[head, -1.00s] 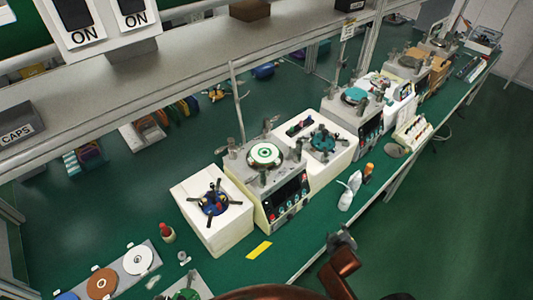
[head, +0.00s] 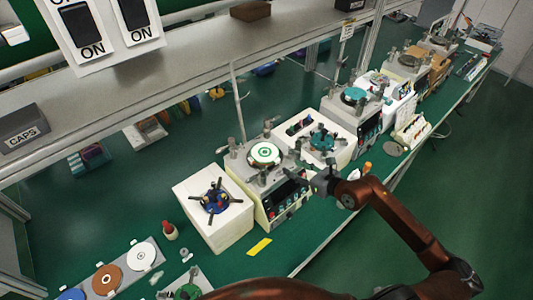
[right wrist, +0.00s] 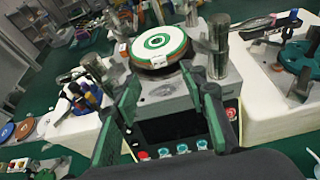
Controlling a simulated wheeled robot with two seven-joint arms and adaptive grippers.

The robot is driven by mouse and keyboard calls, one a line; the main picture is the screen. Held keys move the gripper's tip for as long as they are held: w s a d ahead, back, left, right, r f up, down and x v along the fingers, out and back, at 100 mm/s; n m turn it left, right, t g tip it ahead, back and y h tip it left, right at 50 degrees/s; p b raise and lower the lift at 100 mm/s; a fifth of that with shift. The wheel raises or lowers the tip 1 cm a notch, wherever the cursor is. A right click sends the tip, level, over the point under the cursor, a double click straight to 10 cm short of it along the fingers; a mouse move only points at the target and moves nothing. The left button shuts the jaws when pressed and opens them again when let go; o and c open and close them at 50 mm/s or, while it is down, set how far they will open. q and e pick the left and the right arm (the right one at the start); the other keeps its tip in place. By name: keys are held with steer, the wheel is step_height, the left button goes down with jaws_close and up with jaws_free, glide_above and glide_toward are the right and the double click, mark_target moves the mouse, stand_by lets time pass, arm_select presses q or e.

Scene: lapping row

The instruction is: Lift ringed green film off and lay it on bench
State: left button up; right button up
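The ringed green film (head: 265,154) is a round white sheet with a green ring and a green centre. It lies on the round plate of a grey-topped lapping machine (head: 279,203). In the right wrist view the film (right wrist: 158,42) lies beyond the fingers, with a pale tab at its near edge. My right gripper (head: 311,178) is at the machine's right front, apart from the film. In the right wrist view its fingers (right wrist: 165,97) are spread with nothing between them. My left gripper is not in view.
A white block with a blue fixture (head: 190,215) stands left of the machine, and another with a teal fixture (head: 338,157) stands right. Metal posts surround the plate. A yellow strip (head: 259,247) lies on the green bench (head: 225,265). A grey shelf (head: 180,85) runs above.

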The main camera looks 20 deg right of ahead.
mark_target(278, 161)
steer(key=p+x, duration=0.1)
steer(key=x, duration=0.6)
steer(key=shift+a+r+p, duration=0.1)
steer(key=shift+a+p, duration=0.05)
steer(key=shift+p, duration=0.25)
steer(key=shift+w+a+f, duration=0.15)
steer(key=shift+w+f, duration=0.15)
steer(key=shift+w, duration=0.05)
jaws_close()
